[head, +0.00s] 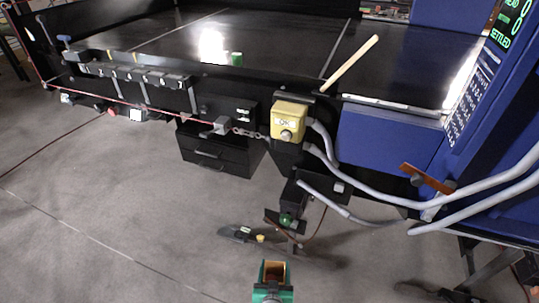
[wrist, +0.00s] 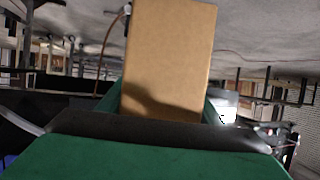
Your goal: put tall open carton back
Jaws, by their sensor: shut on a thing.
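The tall carton (wrist: 168,55) is plain brown cardboard and fills the upper middle of the wrist view. My gripper (wrist: 160,108) is shut on it, with a green finger showing on either side and a dark bar across the front. In the head view my green gripper (head: 272,290) is at the bottom middle, with the brown carton (head: 274,270) between its fingers. They are out over the floor, apart from the conveyor (head: 270,45).
A yellow box (head: 289,121) and grey hoses (head: 370,190) stick out in front. A blue cabinet (head: 500,130) stands at right. Grey floor (head: 110,220) at left is open.

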